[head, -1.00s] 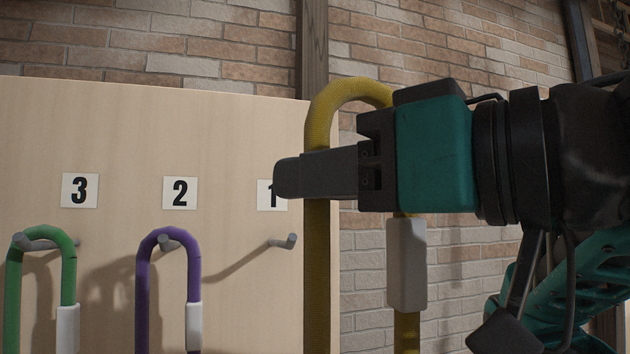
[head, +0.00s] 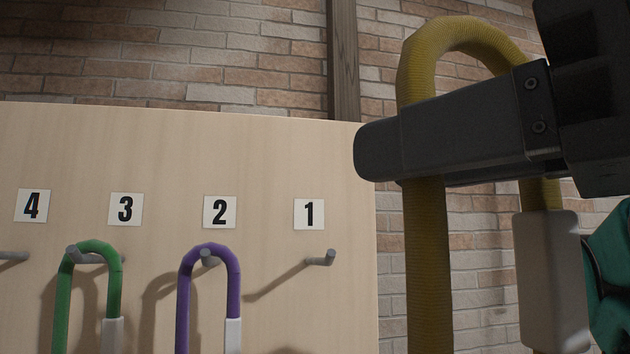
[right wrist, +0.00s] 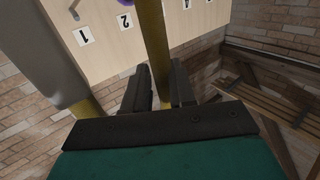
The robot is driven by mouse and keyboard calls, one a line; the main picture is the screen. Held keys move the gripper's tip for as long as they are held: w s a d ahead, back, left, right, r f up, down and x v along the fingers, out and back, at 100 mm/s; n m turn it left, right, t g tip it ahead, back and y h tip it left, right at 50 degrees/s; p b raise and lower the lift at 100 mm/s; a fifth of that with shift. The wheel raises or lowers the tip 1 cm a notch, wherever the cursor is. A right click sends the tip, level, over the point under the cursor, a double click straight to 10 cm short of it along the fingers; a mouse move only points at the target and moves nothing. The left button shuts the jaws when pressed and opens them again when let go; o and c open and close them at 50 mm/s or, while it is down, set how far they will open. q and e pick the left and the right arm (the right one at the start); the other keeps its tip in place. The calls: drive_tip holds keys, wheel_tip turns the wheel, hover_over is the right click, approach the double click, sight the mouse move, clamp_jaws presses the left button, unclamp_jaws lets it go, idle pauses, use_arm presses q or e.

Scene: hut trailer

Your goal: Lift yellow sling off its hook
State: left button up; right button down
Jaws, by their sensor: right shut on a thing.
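The yellow sling (head: 428,270) hangs as an upside-down U from my right gripper (head: 385,150), off to the right of the board and close to the camera. My right gripper is shut on one leg of the sling, just below its top bend. The sling's other leg carries a grey-white sleeve (head: 550,280) and passes behind the gripper. Hook 1 (head: 320,258), under the label 1, is bare. In the right wrist view the yellow sling (right wrist: 153,45) runs between the two fingers (right wrist: 160,90). The sling's lower end is out of view. My left gripper is not in view.
The wooden board (head: 300,150) holds a purple sling (head: 233,285) on hook 2 and a green sling (head: 62,300) on hook 3. Hook 4 (head: 14,256) is bare where visible. A brick wall (head: 200,50) stands behind. A wooden bench (right wrist: 275,75) shows in the right wrist view.

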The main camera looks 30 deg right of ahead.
use_arm(q)
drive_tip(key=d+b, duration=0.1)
drive_tip(key=b, duration=0.1)
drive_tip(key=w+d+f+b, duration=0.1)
drive_tip(key=b, duration=0.1)
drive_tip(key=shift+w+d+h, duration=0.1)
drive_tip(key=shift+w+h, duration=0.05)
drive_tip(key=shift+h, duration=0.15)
use_arm(e)
drive_tip(key=s+a, duration=0.2)
drive_tip(key=s, duration=0.5)
drive_tip(key=shift+s, duration=0.25)
